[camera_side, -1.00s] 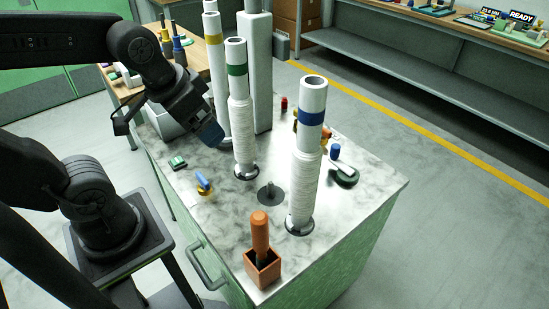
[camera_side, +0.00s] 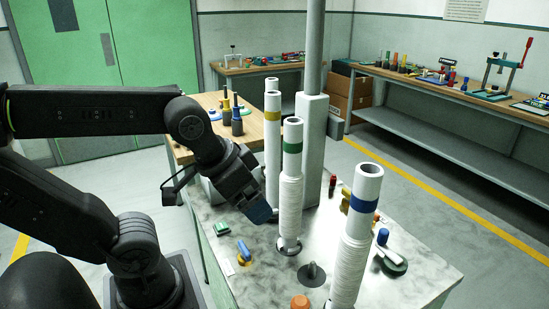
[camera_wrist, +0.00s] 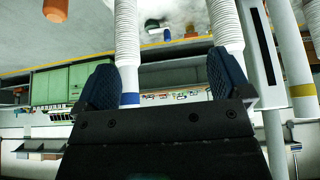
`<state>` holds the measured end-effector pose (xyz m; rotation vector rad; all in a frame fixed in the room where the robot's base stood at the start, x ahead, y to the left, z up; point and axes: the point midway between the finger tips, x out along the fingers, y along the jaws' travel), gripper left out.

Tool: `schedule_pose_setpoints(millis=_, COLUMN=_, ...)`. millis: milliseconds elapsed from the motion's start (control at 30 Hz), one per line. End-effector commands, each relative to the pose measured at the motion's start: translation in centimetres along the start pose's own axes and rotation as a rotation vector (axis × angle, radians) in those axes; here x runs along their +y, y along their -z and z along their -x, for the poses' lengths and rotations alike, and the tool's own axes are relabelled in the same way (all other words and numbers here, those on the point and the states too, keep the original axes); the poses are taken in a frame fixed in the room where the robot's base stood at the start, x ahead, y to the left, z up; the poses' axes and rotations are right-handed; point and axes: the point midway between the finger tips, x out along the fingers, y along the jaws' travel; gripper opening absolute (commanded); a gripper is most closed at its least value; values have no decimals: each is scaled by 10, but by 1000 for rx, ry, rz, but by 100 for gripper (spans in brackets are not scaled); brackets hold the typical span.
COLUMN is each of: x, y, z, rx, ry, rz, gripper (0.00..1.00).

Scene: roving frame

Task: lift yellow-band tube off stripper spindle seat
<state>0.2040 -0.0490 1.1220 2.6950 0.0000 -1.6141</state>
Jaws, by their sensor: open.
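The yellow-band tube (camera_side: 272,140) is a bare white upright tube beside a pale square column (camera_side: 312,150). Its foot is partly hidden behind the green-band tube (camera_side: 291,195). My gripper (camera_side: 259,211) points down to the left of these tubes, near the yellow-band tube's foot, and holds nothing. In the wrist view, which is upside down, the yellow-band tube (camera_wrist: 302,92) is at the far right, outside my open gripper (camera_wrist: 165,85). The blue-band tube (camera_wrist: 127,60) shows beyond the jaws. Another wound tube passes behind the right finger.
The wound blue-band tube (camera_side: 355,240) stands front right. An empty spindle (camera_side: 313,270) stands between wound tubes. Small items lie on the marble top: a green block (camera_side: 222,228), a blue-and-yellow piece (camera_side: 244,251), and a red piece (camera_side: 332,183). An orange peg top (camera_side: 300,301) is at the front.

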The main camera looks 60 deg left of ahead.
Motion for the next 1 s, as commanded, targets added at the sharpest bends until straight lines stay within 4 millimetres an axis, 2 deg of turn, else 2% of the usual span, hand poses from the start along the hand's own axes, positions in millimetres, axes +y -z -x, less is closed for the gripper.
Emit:
schedule_pose_setpoints(millis=167, x=0, y=0, z=0, rx=0, ry=0, rz=0, gripper=95)
schedule_pose_setpoints(millis=333, x=0, y=0, z=0, rx=0, ry=0, rz=0, gripper=78)
schedule_pose_setpoints(millis=600, x=0, y=3, z=4, rx=2, ry=0, rz=0, gripper=78)
schedule_pose_setpoints(millis=667, x=0, y=8, z=12, rx=4, ry=0, rz=0, gripper=78)
schedule_pose_setpoints(millis=1000, x=0, y=51, z=93, rx=4, ry=0, rz=0, gripper=78)
